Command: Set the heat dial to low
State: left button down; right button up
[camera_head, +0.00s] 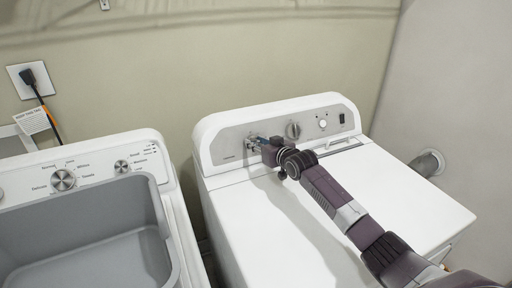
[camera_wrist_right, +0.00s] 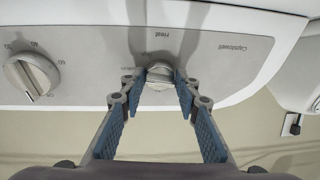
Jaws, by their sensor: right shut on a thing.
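The heat dial (camera_wrist_right: 159,75) is a small light-grey knob on the dryer's grey control panel (camera_wrist_right: 90,60). In the right wrist view the word "Heat" appears upside down just above it. My right gripper (camera_wrist_right: 160,84) has its two blue-padded fingers on either side of the dial and is shut on it. In the head view my right gripper (camera_head: 256,142) is at the left part of the dryer panel and mostly hides the dial. I cannot read which setting the dial points to. My left gripper is not in view.
A larger timer knob (camera_head: 293,130) sits right of the heat dial in the head view, then a round button (camera_head: 322,124) and a dark switch (camera_head: 342,118). The dryer top (camera_head: 250,220) is clear apart from my arm. An open washer (camera_head: 100,240) stands at left.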

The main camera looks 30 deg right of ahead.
jog(key=n+b, duration=0.1)
jog(key=n, duration=0.4)
jog(key=shift+d+g+y+b, duration=0.2)
jog(key=shift+g+y+b, duration=0.1)
jog(key=shift+b, duration=0.05)
jog(key=shift+r+n+g+y+b, duration=0.15)
jog(key=shift+n+g+b, duration=0.1)
jog(key=shift+n, duration=1.15)
jog(key=shift+n+g+y+b, duration=0.15)
jog(key=shift+n+g, duration=0.1)
jog(key=shift+n, duration=1.15)
jog(key=o, duration=1.1)
jog(key=shift+w, duration=0.1)
jog(key=v, duration=1.2)
